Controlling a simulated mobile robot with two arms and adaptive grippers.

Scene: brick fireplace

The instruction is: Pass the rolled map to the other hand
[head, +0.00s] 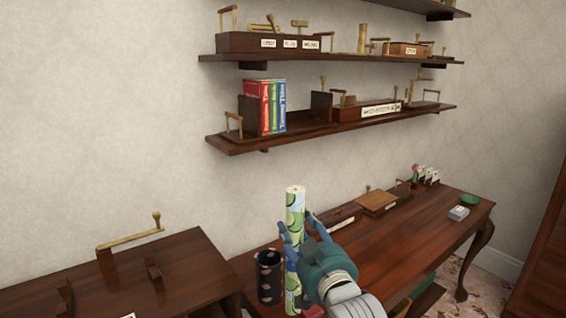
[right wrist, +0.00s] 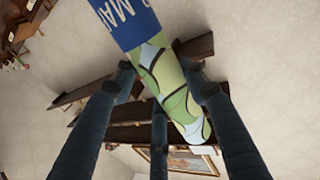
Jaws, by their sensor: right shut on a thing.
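The rolled map (head: 295,205) is a long upright tube with a green, pale blue and cream pattern. It also shows in the right wrist view (right wrist: 172,85), where a blue band with white letters crosses it. My right gripper (head: 290,235) is shut on the middle of the map, with its blue-grey fingers around the tube. In the right wrist view the dark fingers (right wrist: 160,95) close in on the map from both sides. My left gripper is in neither view.
A dark patterned cylindrical holder (head: 269,278) stands just left of the map. A long wooden table (head: 400,245) runs to the right, with wooden boxes and a green dish (head: 470,199). A wooden cabinet (head: 165,275) stands at left. Shelves (head: 330,133) hang on the wall above.

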